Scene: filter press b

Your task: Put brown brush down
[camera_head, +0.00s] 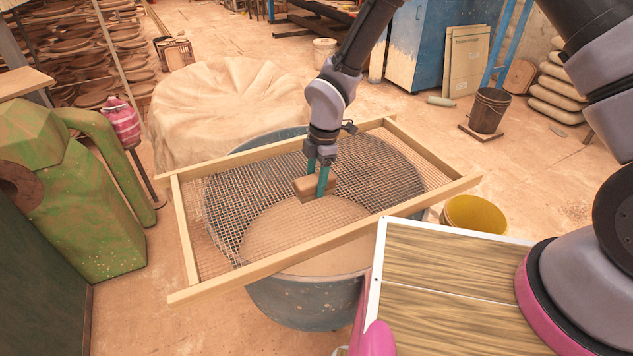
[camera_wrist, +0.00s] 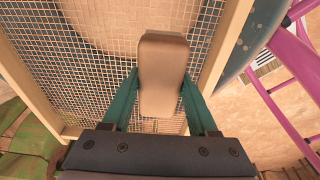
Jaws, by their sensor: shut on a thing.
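My gripper (camera_head: 319,181) is over the middle of a wood-framed mesh screen (camera_head: 174,230), its fingers pointing down. Its two teal fingers are shut on the brown brush (camera_head: 307,188), a small tan-brown block. The brush also shows between the fingers in the wrist view (camera_wrist: 162,65), with the mesh behind it. The screen lies across the top of a large blue-grey tub (camera_head: 290,302). I cannot tell whether the brush touches the mesh or hangs just above it.
A wooden-topped surface with a white edge (camera_head: 440,270) is at the front right. A yellow bucket (camera_head: 474,214) stands beside the screen's right end. A green machine (camera_head: 85,190) is at the left. A cloth-covered mound (camera_head: 225,110) is behind the tub. The mesh around the brush is clear.

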